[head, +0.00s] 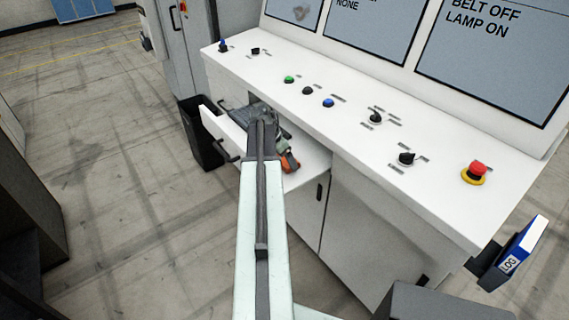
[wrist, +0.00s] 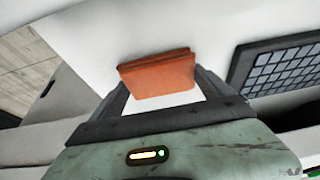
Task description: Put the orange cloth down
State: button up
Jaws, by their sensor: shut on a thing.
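The orange cloth (wrist: 158,76) is a folded, flat pad held between the two fingers of my gripper (wrist: 162,88) in the wrist view. In the head view a bit of the cloth (head: 291,162) shows just past the end of my arm, over the open white drawer (head: 312,158). My gripper is shut on the cloth. In the wrist view a pale surface lies behind the cloth; I cannot tell whether the cloth touches it. My arm hides part of the drawer in the head view.
A dark keypad-like panel (wrist: 285,68) lies right of the cloth in the wrist view. The white console (head: 345,125) with buttons, knobs and a red stop button (head: 477,168) rises beside the drawer. A black bin (head: 203,135) stands left of it.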

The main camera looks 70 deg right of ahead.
jog(key=shift+f, duration=0.15)
jog(key=o, duration=0.9)
jog(key=shift+r, duration=0.2)
jog(key=shift+r, duration=0.3)
jog(key=p+v, duration=1.1)
jog(key=shift+w+a+r, duration=0.1)
jog(key=shift+a+r, duration=0.1)
